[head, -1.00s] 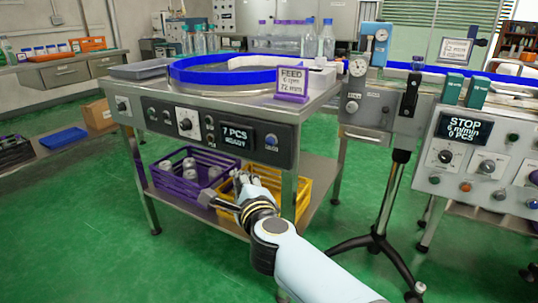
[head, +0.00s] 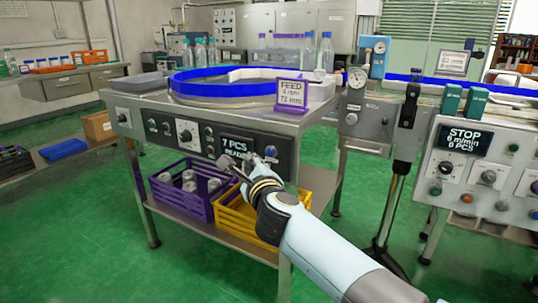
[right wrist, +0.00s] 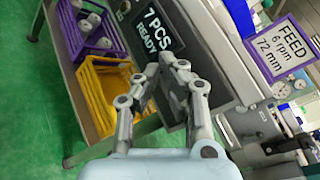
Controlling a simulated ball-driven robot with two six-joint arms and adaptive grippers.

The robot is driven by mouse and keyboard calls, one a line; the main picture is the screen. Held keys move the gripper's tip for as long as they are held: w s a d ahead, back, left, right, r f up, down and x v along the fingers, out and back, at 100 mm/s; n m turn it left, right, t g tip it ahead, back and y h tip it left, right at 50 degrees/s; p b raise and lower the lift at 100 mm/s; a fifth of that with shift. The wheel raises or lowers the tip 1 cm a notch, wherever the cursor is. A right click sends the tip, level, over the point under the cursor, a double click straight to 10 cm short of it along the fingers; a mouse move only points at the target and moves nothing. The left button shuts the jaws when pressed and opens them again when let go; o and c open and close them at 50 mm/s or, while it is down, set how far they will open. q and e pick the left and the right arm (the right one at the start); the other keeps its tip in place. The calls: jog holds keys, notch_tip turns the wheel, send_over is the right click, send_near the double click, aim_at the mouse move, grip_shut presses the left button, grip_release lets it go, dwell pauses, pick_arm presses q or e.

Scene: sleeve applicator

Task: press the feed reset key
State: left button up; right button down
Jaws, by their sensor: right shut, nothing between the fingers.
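The feed unit's dark control panel (head: 205,137) is on the front of the steel table. Its display (head: 238,148) reads "7 PCS READY", partly covered by my gripper. Right of the display is a round blue key (head: 271,152) with a small label too blurred to read; it may be the feed reset key. My right gripper (head: 243,166) is shut and empty, just in front of the display's lower part, left of and below the blue key. In the right wrist view the fingers (right wrist: 160,72) point at the panel beside the display. Contact cannot be made out. My left gripper is out of view.
A purple crate (head: 160,199) with metal rolls and a yellow crate (head: 233,222) stand on the shelf below. A purple-framed FEED sign (head: 291,94) stands on the table above the panel.

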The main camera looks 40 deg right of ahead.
aim_at(270, 153)
jog(key=d, duration=0.1)
jog(key=w+d, duration=0.1)
jog(key=d, duration=0.2)
jog(key=shift+w, duration=0.35)
dwell(1.1)
jog(key=shift+d, duration=0.1)
jog(key=shift+w+d+p, duration=0.15)
jog(key=shift+d+p, duration=0.15)
jog(key=shift+d, duration=0.05)
jog(key=shift+w+d, duration=0.15)
jog(key=shift+d, duration=0.2)
dwell(0.6)
jog(key=shift+a, duration=0.15)
jog(key=shift+s+a, duration=0.35)
jog(key=shift+a, duration=0.25)
jog(key=shift+p, duration=0.3)
